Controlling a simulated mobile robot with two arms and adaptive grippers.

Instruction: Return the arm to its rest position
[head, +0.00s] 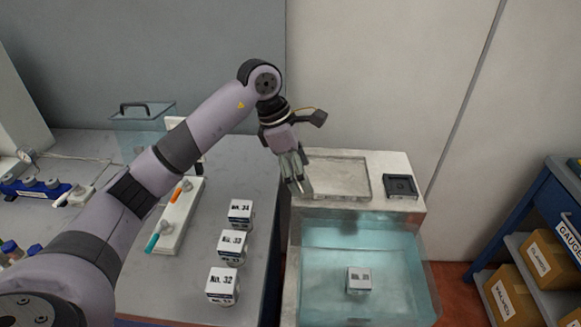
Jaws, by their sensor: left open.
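My left arm (155,165) reaches in from the lower left, bent at a raised elbow. My left gripper (300,182) points down, open, with nothing seen between its fingers. It shows in front of the near left edge of the white stand with a shallow tray top (335,176); whether it touches cannot be told. A labelled white container (359,280) sits in the clear bluish bin (415,265) below the tray. My right gripper is not in view.
Three labelled containers, No. 34 (241,213), No. 33 (232,246) and No. 32 (222,286), stand on the grey table (185,285). A white strip with orange and teal pieces (176,222) lies beside them. A small black tray (400,187) sits right. A blue shelf holds cardboard boxes (512,298).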

